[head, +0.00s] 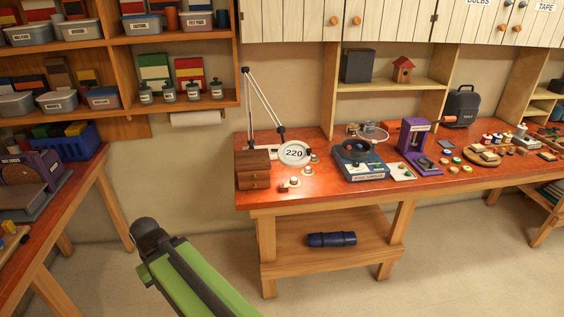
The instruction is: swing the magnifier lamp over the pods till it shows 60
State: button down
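The magnifier lamp (250,95) stands at the left end of the red-topped workbench, on a thin jointed arm. Its round white head (293,153) hangs low over the bench and reads 220. A few small round pieces lie on the bench just below and beside the head, one group (290,184) in front of it; I cannot tell for sure whether these are the pods. My green arm reaches up from the bottom edge, well in front of the bench and apart from the lamp. No gripper fingers show.
A small wooden drawer box (253,170) stands left of the lamp head. A blue device (360,160) and a purple press (415,145) stand to its right. The bench's lower shelf holds a blue roll (331,239). The floor in front is clear.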

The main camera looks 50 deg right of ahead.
aim_at(291, 154)
jog(key=z, duration=0.1)
jog(key=i, duration=1)
jog(key=u, duration=0.05)
